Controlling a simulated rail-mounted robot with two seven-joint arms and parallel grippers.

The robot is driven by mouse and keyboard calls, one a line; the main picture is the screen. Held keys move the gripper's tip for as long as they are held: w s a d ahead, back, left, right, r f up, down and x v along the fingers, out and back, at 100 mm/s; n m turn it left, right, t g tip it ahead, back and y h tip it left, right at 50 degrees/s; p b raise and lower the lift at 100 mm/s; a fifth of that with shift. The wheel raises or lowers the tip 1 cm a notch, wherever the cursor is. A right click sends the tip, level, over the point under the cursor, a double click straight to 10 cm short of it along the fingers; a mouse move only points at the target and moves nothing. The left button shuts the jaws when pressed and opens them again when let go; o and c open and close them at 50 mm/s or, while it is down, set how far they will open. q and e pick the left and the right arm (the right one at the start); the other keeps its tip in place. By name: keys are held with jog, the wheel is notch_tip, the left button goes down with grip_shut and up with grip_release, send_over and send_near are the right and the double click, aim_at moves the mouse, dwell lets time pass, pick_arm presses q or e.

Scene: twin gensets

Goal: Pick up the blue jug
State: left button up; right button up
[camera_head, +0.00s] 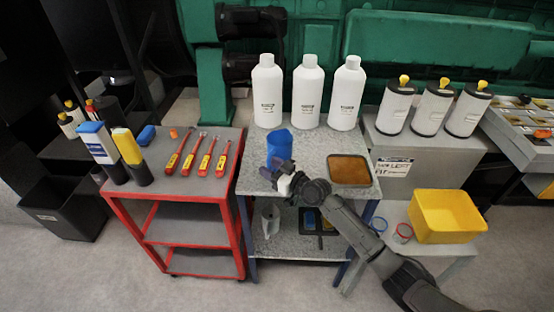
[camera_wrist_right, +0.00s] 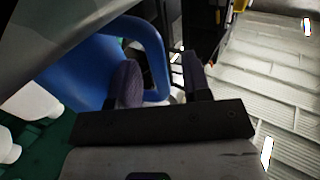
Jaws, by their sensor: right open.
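The blue jug (camera_head: 279,145) stands on the speckled grey table (camera_head: 310,150), near its left side and in front of the white bottles. My right gripper (camera_head: 284,180) is at the near side of the jug, low against it in the picture. In the right wrist view the jug (camera_wrist_right: 75,65) fills the upper left, with its loop handle (camera_wrist_right: 158,62) towards the middle. The open fingers (camera_wrist_right: 160,82) appear on either side of the handle's outer bar; contact cannot be told. My left gripper is not in view.
Three white bottles (camera_head: 308,90) stand behind the jug. A brown-filled tray (camera_head: 349,169) lies right of it. A red cart (camera_head: 172,205) with tools is at the left. A yellow bin (camera_head: 446,216) and white canisters (camera_head: 433,107) are at the right.

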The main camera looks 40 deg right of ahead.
jog(key=shift+w+a, duration=0.1)
jog(key=shift+w, duration=0.3)
jog(key=shift+c, duration=0.2)
grip_shut()
